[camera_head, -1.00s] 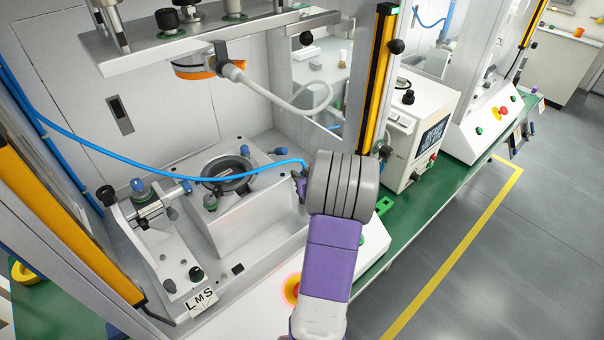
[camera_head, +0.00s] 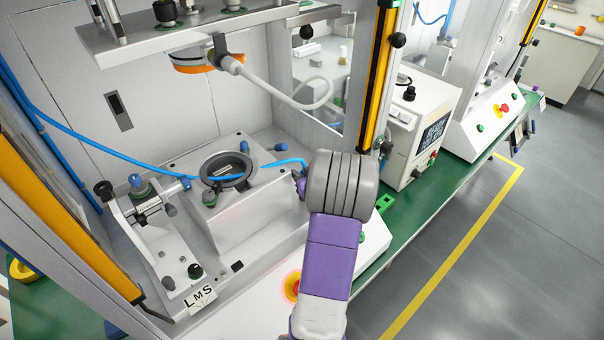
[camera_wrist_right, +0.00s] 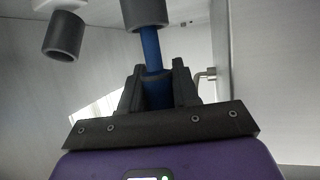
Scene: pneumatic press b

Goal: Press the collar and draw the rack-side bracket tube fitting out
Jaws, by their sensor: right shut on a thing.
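My right gripper (camera_head: 301,182) is at the right side of the press fixture, its jaws largely hidden behind the grey wrist in the head view. In the right wrist view its two dark fingers (camera_wrist_right: 157,88) are closed around a blue tube piece (camera_wrist_right: 152,50), whose far end meets a grey cylinder (camera_wrist_right: 145,12). In the head view a blue tube (camera_head: 120,158) runs from the upper left across the fixture to this gripper. A bracket with a blue fitting (camera_head: 186,184) stands left of the round nest. Whether the tube joins that fitting cannot be told. My left gripper is out of view.
The round nest (camera_head: 227,183) sits on a metal block. The press plate (camera_head: 130,42) with an orange ring (camera_head: 195,66) hangs above. A yellow-black post (camera_head: 379,80) and white control box (camera_head: 415,120) stand at the right. A second grey cylinder (camera_wrist_right: 65,36) shows in the wrist view.

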